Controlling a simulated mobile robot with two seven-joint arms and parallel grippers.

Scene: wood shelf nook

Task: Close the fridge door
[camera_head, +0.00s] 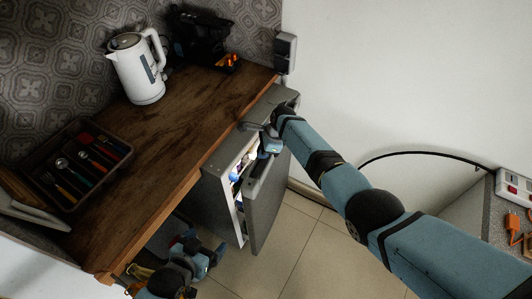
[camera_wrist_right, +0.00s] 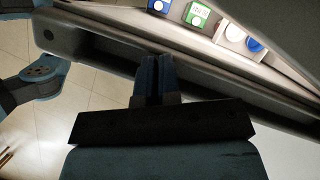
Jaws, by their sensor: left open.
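The small grey fridge stands under the wooden counter, with its door (camera_head: 266,205) partly open and a lit gap showing. In the right wrist view, the door's edge (camera_wrist_right: 95,45) runs diagonally, with a long recess along it. My right gripper (camera_head: 268,143) is at the top of the door. In the wrist view its dark fingers (camera_wrist_right: 155,78) are together and reach over the recess; I see nothing between them, and contact with the door is unclear. My left gripper (camera_head: 214,257) is open and empty, low in front of the counter, left of the fridge.
Items inside the fridge, such as a green box (camera_wrist_right: 197,14), show through the gap. A white kettle (camera_head: 137,70) and a cutlery tray (camera_head: 72,197) stand on the counter (camera_head: 165,135). Tiled floor (camera_head: 310,240) lies clear right of the door, before the white wall.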

